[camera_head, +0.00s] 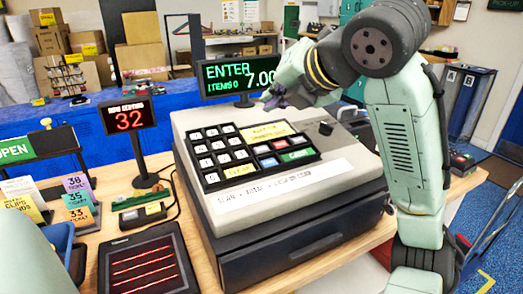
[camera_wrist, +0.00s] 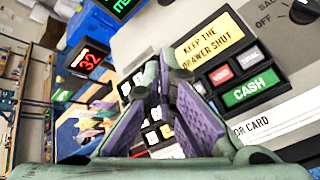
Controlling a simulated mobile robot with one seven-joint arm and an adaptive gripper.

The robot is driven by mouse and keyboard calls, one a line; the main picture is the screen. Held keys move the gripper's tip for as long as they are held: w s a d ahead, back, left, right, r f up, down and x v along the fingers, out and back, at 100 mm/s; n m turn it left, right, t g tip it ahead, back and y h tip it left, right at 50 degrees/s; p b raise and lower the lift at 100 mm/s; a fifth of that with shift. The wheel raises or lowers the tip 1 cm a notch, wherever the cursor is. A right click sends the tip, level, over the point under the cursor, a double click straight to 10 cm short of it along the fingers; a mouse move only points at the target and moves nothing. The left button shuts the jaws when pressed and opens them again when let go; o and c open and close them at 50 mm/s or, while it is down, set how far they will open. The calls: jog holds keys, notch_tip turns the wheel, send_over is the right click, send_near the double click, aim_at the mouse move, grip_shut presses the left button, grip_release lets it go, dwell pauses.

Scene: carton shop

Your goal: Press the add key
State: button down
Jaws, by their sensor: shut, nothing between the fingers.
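The cash register (camera_head: 350,158) stands on the wooden counter with a black keypad (camera_head: 211,187). White number keys (camera_head: 211,147) fill its left side, with a yellow key (camera_head: 240,170) at their front edge. A green CASH key (camera_head: 297,155) and other small keys are to the right. I cannot read which key is the add key. The display (camera_head: 240,76) reads ENTER 7.00, items 0. My gripper (camera_head: 270,99) is shut and empty above the register's back. In the wrist view its fingers (camera_wrist: 152,78) hide part of the keypad, beside the CASH key (camera_wrist: 250,87) and red VOID key (camera_wrist: 222,74).
A yellow note (camera_head: 267,132) lies above the right-hand keys, with a key switch (camera_head: 326,128) farther right. A red "32" sign (camera_head: 130,118) on a post and a black pad (camera_head: 147,262) stand left of the register. Cartons (camera_head: 70,45) are behind.

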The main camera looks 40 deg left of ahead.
aim_at(267, 151)
jog(key=f+b, duration=0.1)
jog(key=f, duration=0.1)
jog(key=a+f+b, duration=0.1)
jog(key=f+b, duration=0.1)
jog(key=f, duration=0.1)
jog(key=f+b, duration=0.2)
jog(key=shift+w+a+f, duration=0.3)
jog(key=shift+f, duration=0.05)
dwell(1.0)
jog(key=shift+a+f+b, duration=0.1)
jog(key=shift+f+b, duration=0.25)
jog(key=shift+f, duration=0.05)
jog(key=shift+w+f, duration=0.1)
jog(key=shift+f, duration=0.3)
dwell(0.6)
jog(key=shift+r, duration=0.15)
jog(key=shift+r+p, duration=0.5)
jog(key=shift+r, duration=0.2)
jog(key=r+p, duration=0.2)
jog(key=r, duration=0.1)
jog(key=d+r+p, duration=0.1)
jog(key=r+p, duration=0.1)
jog(key=shift+s+d, duration=0.1)
jog(key=shift+s, duration=0.2)
